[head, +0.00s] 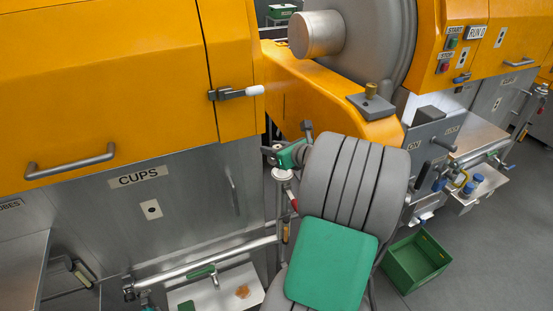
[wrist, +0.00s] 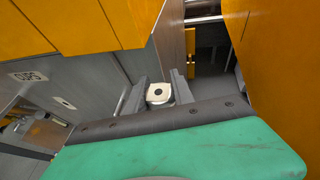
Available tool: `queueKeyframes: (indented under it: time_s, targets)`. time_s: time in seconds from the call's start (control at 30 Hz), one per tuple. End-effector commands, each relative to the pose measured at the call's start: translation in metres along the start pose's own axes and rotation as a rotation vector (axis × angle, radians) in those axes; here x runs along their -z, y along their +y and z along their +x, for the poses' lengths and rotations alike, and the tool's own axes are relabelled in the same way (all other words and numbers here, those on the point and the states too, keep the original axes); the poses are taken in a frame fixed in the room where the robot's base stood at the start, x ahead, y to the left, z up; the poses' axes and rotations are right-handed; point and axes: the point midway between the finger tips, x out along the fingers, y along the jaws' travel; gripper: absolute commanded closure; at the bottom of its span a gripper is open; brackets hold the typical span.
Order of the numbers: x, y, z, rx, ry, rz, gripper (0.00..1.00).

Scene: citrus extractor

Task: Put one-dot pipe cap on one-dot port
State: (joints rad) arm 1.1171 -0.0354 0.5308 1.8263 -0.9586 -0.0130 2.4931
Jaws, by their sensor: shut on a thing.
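My gripper (wrist: 160,90) shows in the wrist view, its two grey fingers closed on a small pale piece with one dark dot on its face, which I take to be the one-dot pipe cap (wrist: 157,99). The cap sits between the fingers, dotted face visible. I cannot make out the one-dot port itself.
A steel pipe (head: 205,259) with a green-handled valve runs low along the machine. Orange covers (head: 105,75) overhang the grey panels. A tray with blue caps (head: 477,181) is at the right. A green crate (head: 414,262) stands on the floor; the floor right of it is clear.

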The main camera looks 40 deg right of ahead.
Motion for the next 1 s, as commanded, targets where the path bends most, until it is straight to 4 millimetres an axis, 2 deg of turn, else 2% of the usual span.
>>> queueKeyframes:
  time_s: [0.13, 0.4, 0.57, 0.9, 0.93, 1.0]
  targets:
    - [0.024, -0.022, 0.026, -0.004, 0.002, 0.003, 1.0]
    - [0.047, -0.04, 0.051, -0.006, 0.001, 0.001, 1.0]
    - [0.069, -0.039, 0.059, -0.006, 0.0, 0.0, 1.0]
    - [0.074, -0.039, 0.062, -0.005, -0.001, -0.003, 1.0]
    - [0.074, -0.039, 0.062, -0.005, -0.001, -0.003, 0.7]
    - [0.074, -0.039, 0.061, -0.005, -0.001, -0.003, 0.64]
